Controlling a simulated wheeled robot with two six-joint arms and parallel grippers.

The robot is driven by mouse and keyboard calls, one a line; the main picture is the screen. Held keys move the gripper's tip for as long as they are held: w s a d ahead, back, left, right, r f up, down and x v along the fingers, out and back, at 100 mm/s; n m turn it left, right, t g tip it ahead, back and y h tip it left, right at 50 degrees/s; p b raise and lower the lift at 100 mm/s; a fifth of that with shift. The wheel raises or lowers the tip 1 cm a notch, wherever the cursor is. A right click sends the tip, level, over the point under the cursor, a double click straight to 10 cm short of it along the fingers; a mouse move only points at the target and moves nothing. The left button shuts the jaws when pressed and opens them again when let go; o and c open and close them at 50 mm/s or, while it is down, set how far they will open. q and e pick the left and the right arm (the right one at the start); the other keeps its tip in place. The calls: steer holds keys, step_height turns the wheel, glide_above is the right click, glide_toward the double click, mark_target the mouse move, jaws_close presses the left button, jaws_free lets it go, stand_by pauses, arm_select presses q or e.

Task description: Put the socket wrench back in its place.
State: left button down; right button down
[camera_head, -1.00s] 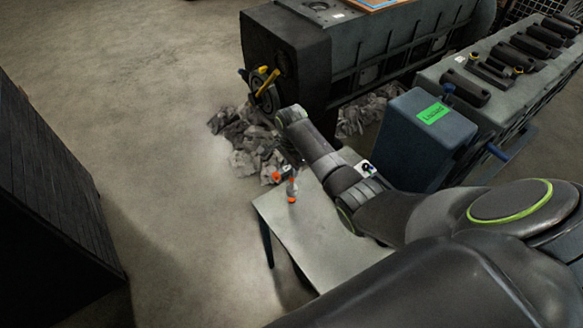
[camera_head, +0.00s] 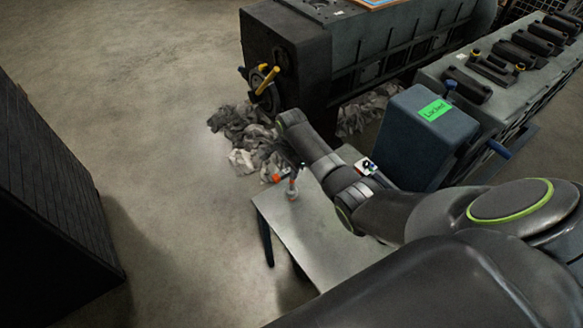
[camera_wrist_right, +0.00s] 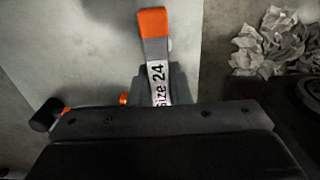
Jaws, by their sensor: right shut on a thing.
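The socket wrench (camera_wrist_right: 156,50) is in my right gripper (camera_wrist_right: 158,75). In the right wrist view it shows an orange end and a pale band reading "Size 24" between the fingers. My right gripper (camera_head: 294,168) is small and dark there, partly hidden by my arm. A black and orange piece (camera_wrist_right: 48,114) shows at left in the wrist view; whether it belongs to the wrench is unclear. My left gripper is out of view.
Crumpled grey rags (camera_head: 245,135) lie on the floor beyond the table. A small white item (camera_head: 364,166) is near my arm. A dark cabinet (camera_head: 45,190) stands left; floor between is clear.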

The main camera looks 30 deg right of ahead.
stand_by(0.4)
steer(key=shift+f+b, duration=0.75)
steer(key=shift+f, duration=0.4)
steer(key=c, duration=0.7)
jaws_free()
steer(key=shift+r, duration=0.1)
step_height(320, 180, up, 9)
steer(key=p, duration=1)
